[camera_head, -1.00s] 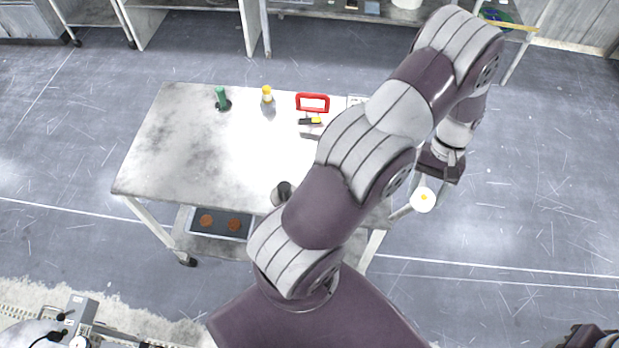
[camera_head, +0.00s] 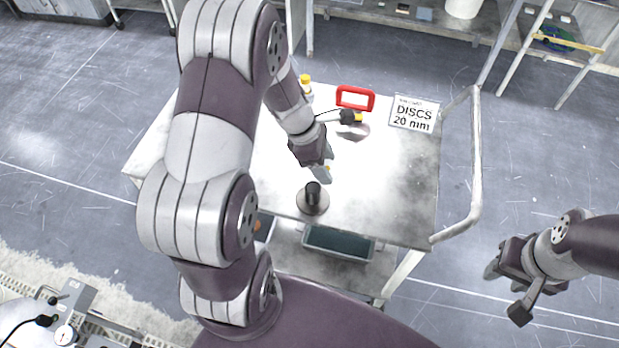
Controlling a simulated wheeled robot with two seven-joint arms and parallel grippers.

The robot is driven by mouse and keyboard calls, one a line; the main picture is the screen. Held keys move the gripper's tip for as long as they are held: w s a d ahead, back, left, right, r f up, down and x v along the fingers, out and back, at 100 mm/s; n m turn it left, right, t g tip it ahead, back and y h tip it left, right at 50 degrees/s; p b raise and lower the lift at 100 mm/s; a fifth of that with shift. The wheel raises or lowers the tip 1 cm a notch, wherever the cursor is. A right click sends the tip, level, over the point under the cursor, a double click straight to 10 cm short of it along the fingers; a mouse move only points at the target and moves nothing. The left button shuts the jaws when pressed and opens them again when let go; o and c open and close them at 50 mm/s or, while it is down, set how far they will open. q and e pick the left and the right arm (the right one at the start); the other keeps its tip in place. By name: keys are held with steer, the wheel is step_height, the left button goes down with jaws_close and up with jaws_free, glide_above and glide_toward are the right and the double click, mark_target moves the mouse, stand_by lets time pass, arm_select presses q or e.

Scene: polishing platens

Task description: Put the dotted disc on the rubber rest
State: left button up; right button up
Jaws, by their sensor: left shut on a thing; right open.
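My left gripper (camera_head: 322,174) is over the cart top, shut on the dotted disc (camera_head: 327,169). Only a pale edge and a yellow-orange dot of the disc show; the gripper hides the rest. Just below it in the picture, a short black cylinder (camera_head: 313,191) stands upright on a round dark grey base (camera_head: 313,206) near the cart's front edge. I cannot tell for sure whether this is the rubber rest. The disc looks apart from it, held above the cart. My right gripper (camera_head: 503,291) is open and empty, right of the cart over the floor.
The metal cart (camera_head: 400,190) has a rail handle (camera_head: 477,160) on its right. A dark tray (camera_head: 338,243) sits below.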

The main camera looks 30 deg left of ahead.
arm_select(q)
steer(key=a+f, duration=0.1)
steer(key=s+a, duration=0.1)
steer(key=a, duration=0.1)
steer(key=shift+s+f, duration=0.1)
steer(key=shift+f, duration=0.3)
step_height(320, 180, down, 4)
steer(key=shift+s+r, duration=0.15)
steer(key=shift+f, duration=0.25)
steer(key=shift+f, duration=0.1)
steer(key=o, duration=1.1)
